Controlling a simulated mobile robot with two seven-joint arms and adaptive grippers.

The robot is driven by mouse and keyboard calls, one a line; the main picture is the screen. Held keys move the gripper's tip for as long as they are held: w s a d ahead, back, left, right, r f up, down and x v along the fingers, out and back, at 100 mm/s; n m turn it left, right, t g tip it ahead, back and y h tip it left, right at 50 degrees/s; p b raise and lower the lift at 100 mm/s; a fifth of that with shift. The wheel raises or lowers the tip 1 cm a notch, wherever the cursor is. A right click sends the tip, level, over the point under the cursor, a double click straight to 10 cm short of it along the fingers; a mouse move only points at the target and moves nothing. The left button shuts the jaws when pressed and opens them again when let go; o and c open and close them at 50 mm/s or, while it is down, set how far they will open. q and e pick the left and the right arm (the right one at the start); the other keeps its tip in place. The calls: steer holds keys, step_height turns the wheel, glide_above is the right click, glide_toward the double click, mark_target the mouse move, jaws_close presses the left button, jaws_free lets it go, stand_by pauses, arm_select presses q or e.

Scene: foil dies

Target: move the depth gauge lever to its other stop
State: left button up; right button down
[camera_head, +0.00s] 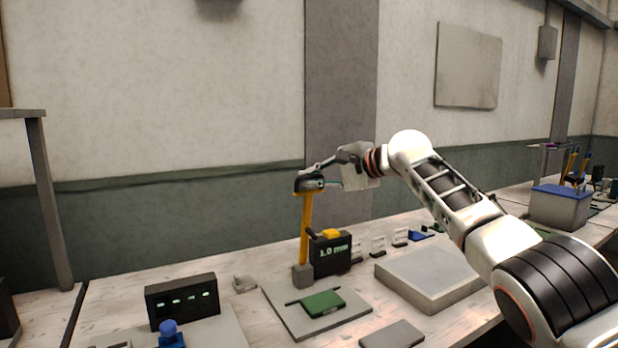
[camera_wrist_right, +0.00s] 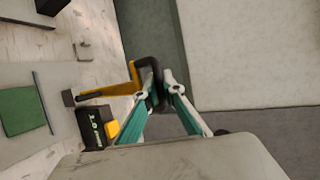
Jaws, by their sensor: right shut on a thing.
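The depth gauge lever (camera_head: 306,225) is a yellow bar with a dark grip at its top, standing nearly upright from a small grey block (camera_head: 302,276). In the right wrist view the yellow lever (camera_wrist_right: 112,91) runs left from its black grip. A dark gauge box (camera_head: 332,258) with a lit "1.0" readout and a yellow piece on top stands just right of the lever; it also shows in the wrist view (camera_wrist_right: 91,128). My right gripper (camera_head: 313,183) is shut on the lever's dark grip, partly covering it. My left gripper is not in view.
A grey plate (camera_head: 283,318) with a green sheet (camera_head: 322,303) lies in front of the lever. A thick grey slab (camera_head: 430,270) is to the right, and a dark panel with green lights (camera_head: 182,300) to the left. Small white cards stand behind. The wall is close behind the bench.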

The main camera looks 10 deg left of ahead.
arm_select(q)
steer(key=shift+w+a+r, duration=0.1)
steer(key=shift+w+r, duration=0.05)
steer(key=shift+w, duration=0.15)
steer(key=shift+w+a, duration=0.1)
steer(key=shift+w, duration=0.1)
arm_select(e)
steer(key=c, duration=2.1)
jaws_free()
steer(key=shift+w+a, duration=0.1)
steer(key=shift+a, duration=0.05)
steer(key=shift+c, duration=0.2)
steer(key=shift+s+d+r, duration=0.15)
steer(key=shift+s+d, duration=0.05)
steer(key=shift+d, duration=0.35)
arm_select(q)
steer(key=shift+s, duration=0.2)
arm_select(e)
steer(key=v, duration=1.1)
steer(key=shift+s+a, duration=0.1)
steer(key=shift+a, duration=0.05)
